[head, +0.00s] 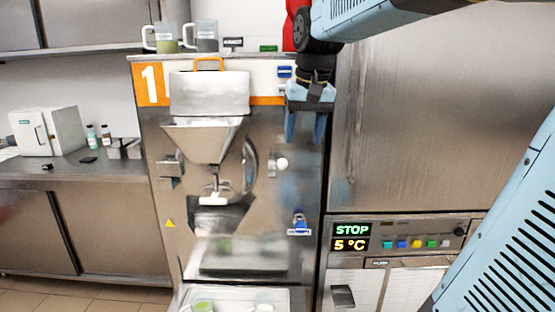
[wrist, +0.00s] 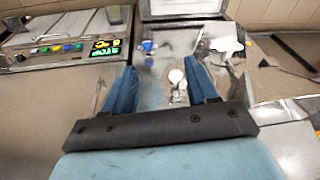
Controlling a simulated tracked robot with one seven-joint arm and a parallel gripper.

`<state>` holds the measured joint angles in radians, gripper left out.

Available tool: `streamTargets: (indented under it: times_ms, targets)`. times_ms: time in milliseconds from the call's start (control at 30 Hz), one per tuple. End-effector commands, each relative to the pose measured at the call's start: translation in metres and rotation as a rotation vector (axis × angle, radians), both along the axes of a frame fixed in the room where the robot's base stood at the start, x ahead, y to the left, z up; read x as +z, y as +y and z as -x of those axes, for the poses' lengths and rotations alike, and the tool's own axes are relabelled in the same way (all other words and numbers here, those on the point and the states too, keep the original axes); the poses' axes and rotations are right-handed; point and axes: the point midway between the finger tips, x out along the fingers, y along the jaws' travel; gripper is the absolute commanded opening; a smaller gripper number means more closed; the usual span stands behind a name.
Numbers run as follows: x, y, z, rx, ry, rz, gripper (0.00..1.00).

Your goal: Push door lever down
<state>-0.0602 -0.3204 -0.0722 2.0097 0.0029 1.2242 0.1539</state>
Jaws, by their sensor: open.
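The batch freezer (head: 225,130), marked with an orange 1, has a hopper and a round door area on its steel front. A lever with a round white knob (head: 281,163) sticks out to the right of the door. My gripper (head: 305,138) points down with its blue fingers apart and empty, above and slightly right of the knob, and apart from it in the picture. In the wrist view the white knob (wrist: 176,77) shows between the two open fingers of my gripper (wrist: 163,70), beyond their tips. The exact depth gap cannot be told.
A blue handle (head: 299,219) sits lower on the freezer front. A tall steel cabinet with a control panel (head: 400,237) stands at the right. Measuring jugs (head: 166,38) stand on top of the freezer. A tray (head: 235,296) sits below the spout.

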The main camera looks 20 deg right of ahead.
Motion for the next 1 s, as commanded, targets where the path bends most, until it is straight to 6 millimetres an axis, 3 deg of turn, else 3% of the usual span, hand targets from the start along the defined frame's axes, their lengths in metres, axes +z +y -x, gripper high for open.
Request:
streamTargets:
  times_ms: [100,300,500,767,1000]
  targets:
    - [0.012,0.000,-0.038,-0.035,0.059,-0.005,0.58]
    - [0.023,0.001,-0.092,-0.094,0.151,-0.003,0.58]
    - [0.026,0.002,-0.126,-0.134,0.207,0.004,0.58]
    - [0.020,0.003,-0.136,-0.149,0.228,0.007,0.58]
    - [-0.015,0.002,-0.136,-0.150,0.229,0.007,0.58]
